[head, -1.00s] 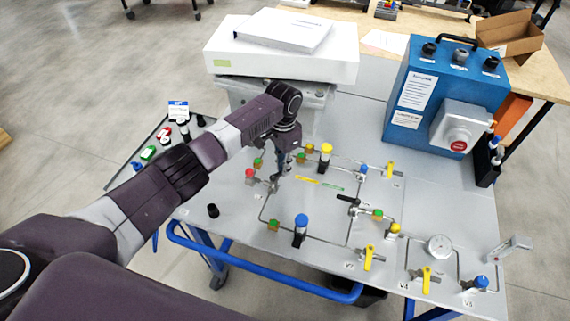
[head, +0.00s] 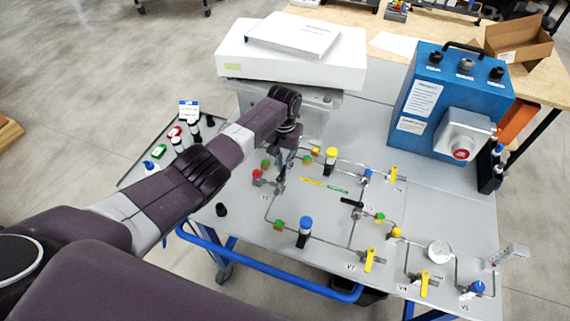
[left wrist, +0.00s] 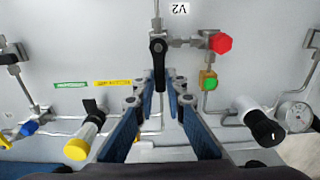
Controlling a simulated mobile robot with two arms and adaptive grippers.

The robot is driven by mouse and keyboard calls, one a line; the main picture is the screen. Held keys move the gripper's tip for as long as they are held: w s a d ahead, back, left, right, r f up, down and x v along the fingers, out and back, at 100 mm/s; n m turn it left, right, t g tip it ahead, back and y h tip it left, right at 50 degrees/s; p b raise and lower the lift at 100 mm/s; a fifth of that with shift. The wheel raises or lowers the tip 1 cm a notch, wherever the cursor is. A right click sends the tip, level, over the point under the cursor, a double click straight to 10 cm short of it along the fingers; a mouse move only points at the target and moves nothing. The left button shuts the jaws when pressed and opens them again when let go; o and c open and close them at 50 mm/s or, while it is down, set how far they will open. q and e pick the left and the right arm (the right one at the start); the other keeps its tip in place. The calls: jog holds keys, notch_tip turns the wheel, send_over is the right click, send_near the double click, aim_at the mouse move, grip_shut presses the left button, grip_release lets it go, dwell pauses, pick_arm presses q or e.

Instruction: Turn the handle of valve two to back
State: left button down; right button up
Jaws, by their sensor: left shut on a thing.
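Valve two, labelled V2, shows upside down at the top of the left wrist view. Its black lever handle (left wrist: 158,66) hangs down from the valve's round hub in that picture. My left gripper (left wrist: 159,88) is shut on the handle, with its fingers on either side of it. The head view shows my left gripper (head: 282,172) pointing down onto the panel's left part, beside a red knob (head: 257,175). There the gripper mostly hides the handle. My right gripper is not in view.
Near my gripper are a green button (left wrist: 208,82), a yellow-capped cylinder (left wrist: 84,138) and a black-capped one (left wrist: 258,122). A pressure gauge (head: 439,251) and yellow-handled valves (head: 369,260) stand on the panel (head: 330,260). A blue box (head: 450,95) stands at the back right.

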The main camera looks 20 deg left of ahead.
aim_at(284, 169)
pick_arm(q)
jog(key=shift+w+r, duration=0.15)
jog(key=c, duration=2)
grip_release()
jog(key=shift+o, duration=0.2)
notch_tip(284, 169, up, 12)
